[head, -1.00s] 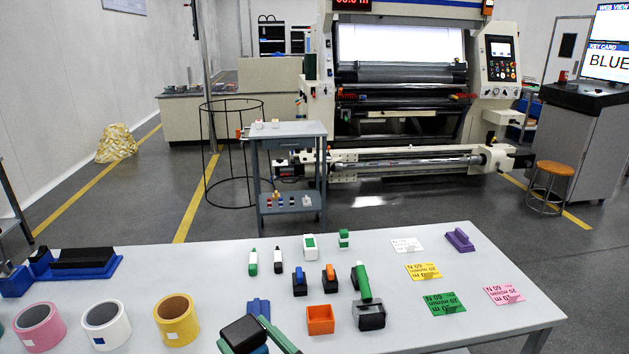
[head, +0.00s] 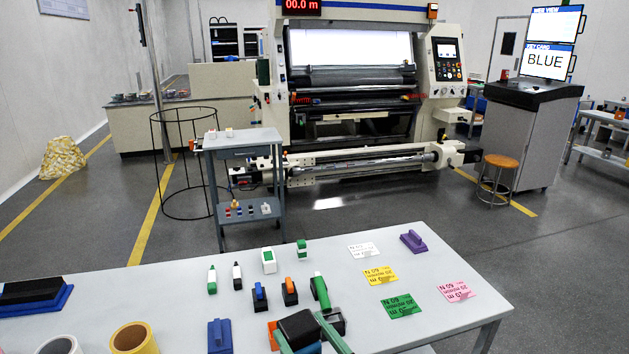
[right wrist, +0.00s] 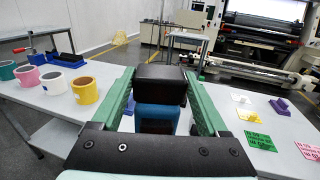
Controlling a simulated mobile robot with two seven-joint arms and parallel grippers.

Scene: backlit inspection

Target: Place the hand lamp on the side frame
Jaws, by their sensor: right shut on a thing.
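My right gripper (head: 308,338) has green fingers and is at the bottom of the head view, over the near part of the table. It is shut on a black-topped thing with a blue body, which I take for the hand lamp (head: 299,325). The hand lamp also shows upright between the fingers in the right wrist view (right wrist: 160,85). The machine's cream side frames stand well beyond the table; the right side frame (head: 449,92) carries a control panel, and the left side frame (head: 272,105) is narrower. My left gripper is out of view.
The grey table (head: 180,285) holds markers, stamps, coloured cards, tape rolls (head: 133,338) and a green-handled tool (head: 319,290). An orange box (head: 272,335) is partly hidden by my gripper. A small trolley (head: 240,140), a wire hoop stand (head: 184,160) and a stool (head: 500,162) stand on the floor beyond.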

